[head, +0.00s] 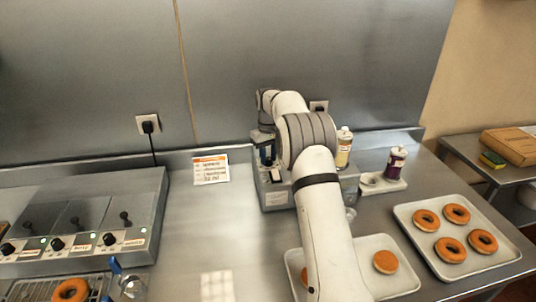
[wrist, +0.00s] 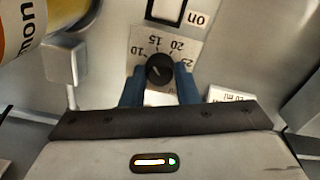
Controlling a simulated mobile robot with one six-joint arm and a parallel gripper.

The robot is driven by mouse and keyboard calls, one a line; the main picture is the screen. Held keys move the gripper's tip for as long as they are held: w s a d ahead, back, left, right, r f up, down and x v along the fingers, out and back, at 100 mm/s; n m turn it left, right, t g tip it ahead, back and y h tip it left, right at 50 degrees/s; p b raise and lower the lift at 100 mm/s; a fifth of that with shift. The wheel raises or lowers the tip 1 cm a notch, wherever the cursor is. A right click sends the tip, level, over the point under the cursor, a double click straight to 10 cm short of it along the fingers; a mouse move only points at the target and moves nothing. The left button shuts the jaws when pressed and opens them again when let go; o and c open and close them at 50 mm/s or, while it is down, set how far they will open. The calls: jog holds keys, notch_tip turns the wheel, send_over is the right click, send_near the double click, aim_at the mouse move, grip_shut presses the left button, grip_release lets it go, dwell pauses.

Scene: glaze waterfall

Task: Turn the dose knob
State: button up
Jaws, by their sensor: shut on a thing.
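The dose knob (wrist: 160,69) is a small round black knob on a light dial plate marked 10, 15, 20 and 25, in the upper middle of the wrist view. My gripper (wrist: 160,82) has one blue finger on each side of the knob and is shut on it. Which mark the knob points to is too small to tell. In the head view the dispenser (head: 276,196) stands against the back wall.
A bottle with a yellowish filling (head: 343,150) stands behind my arm, and a purple bottle (head: 396,162) stands to the right. A tray of doughnuts (head: 408,222) lies at the right; another tray (head: 404,283) is under my arm.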

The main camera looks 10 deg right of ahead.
aim_at(268, 158)
jog(key=m, duration=0.6)
jog(key=shift+r+m+p, duration=0.1)
jog(key=shift+m+p, duration=0.2)
jog(key=shift+p, duration=0.1)
jog(key=m, duration=0.6)
jog(key=shift+w, duration=0.1)
jog(key=o, duration=1)
jog(key=shift+c, duration=0.2)
notch_tip(268, 158, up, 8)
jog(key=shift+f+b, duration=0.25)
jog(key=shift+b, duration=0.2)
jog(key=shift+r, duration=0.1)
